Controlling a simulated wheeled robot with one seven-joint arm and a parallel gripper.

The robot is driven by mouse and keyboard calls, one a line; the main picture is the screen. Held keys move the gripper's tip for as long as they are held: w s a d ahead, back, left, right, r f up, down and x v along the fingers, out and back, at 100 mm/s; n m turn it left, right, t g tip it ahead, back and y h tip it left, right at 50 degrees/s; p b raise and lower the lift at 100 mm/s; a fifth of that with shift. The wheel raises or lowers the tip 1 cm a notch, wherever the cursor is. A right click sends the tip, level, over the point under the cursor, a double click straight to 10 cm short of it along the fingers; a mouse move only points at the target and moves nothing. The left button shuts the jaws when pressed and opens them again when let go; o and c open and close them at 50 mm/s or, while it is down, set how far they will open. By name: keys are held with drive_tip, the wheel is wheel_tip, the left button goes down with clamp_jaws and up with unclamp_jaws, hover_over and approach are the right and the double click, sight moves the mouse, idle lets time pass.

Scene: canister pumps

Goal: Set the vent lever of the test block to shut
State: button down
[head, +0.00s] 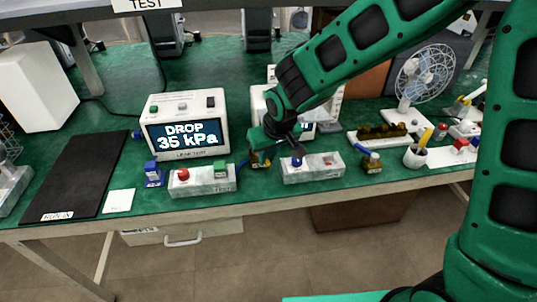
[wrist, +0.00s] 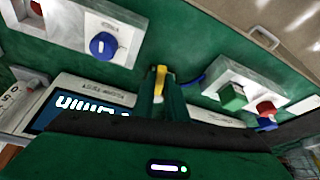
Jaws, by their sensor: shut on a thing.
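Two pale blocks lie along the front of the green bench. The left block (head: 203,189) carries a red knob (head: 183,175) and a green part (head: 220,168); the wrist view shows its green part (wrist: 232,97) and red knob (wrist: 266,108). The right block (head: 315,178) has a blue knob (head: 297,162) and a red part (head: 328,163); its blue knob (wrist: 103,45) is clear in the wrist view. I cannot tell which part is the vent lever. My gripper (wrist: 160,88) is between the blocks, shut on a yellow piece (wrist: 160,76), apart from both blocks.
A display box (head: 186,134) reading "DROP 35 kPa" stands behind the left block. A blue item (head: 153,173) stands left of that block. A yellow-and-dark item (head: 371,163) stands right of the other block. A black mat (head: 78,175) is at left.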

drive_tip(key=c, duration=1.8)
unclamp_jaws()
drive_tip(key=shift+o, duration=0.2)
drive_tip(key=v, duration=1)
drive_tip(key=shift+r, duration=0.3)
drive_tip(key=shift+s+d, duration=0.1)
drive_tip(key=shift+d, duration=0.05)
